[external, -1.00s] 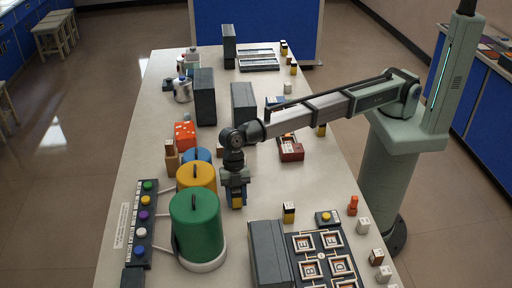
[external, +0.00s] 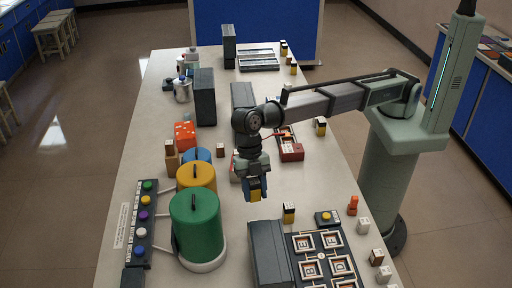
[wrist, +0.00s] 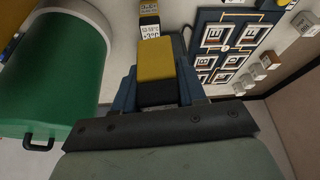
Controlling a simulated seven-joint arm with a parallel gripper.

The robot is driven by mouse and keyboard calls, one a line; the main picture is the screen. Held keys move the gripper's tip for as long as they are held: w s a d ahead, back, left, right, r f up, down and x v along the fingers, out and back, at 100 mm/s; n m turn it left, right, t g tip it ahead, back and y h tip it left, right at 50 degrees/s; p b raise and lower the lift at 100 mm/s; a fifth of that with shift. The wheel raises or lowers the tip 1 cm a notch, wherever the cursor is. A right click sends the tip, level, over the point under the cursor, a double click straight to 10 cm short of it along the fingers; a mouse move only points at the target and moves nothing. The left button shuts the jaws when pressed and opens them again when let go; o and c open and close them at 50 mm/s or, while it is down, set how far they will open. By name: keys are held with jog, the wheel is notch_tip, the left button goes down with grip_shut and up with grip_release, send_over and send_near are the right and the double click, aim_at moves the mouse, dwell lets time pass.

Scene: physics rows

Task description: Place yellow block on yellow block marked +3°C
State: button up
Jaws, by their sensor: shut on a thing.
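My gripper (external: 254,192) is shut on a yellow block with black parts (external: 255,194), held above the table to the right of the green canister. In the wrist view the held yellow block (wrist: 155,62) sits between the blue fingers. The block marked +3°C (wrist: 150,30), with a white label and some yellow, shows just beyond the held block in the wrist view, partly hidden by it. In the external view a small yellow, black and white block (external: 289,210), which appears to be the marked one, stands on the table to the right of my gripper, apart from it.
The green canister (external: 197,228) and yellow canister (external: 197,177) stand to the left. A dark box (external: 268,246) and a panel of lettered frames (external: 321,258) lie at the front right. A small box with a yellow button (external: 327,218) is right of the marked block.

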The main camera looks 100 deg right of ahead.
aim_at(252, 181)
jog(key=shift+m, duration=0.3)
jog(key=a+r, duration=0.1)
jog(key=a, duration=0.1)
jog(key=a+r, duration=0.1)
jog(key=r, duration=0.1)
jog(key=shift+w+a, duration=0.4)
jog(key=shift+s+d+m+t, duration=0.1)
jog(key=shift+m+t, duration=0.3)
jog(key=shift+m, duration=0.1)
jog(key=shift+f, duration=5)
jog(key=shift+f, duration=0.2)
jog(key=o, duration=1.1)
jog(key=shift+r, duration=0.2)
jog(key=v, duration=1.2)
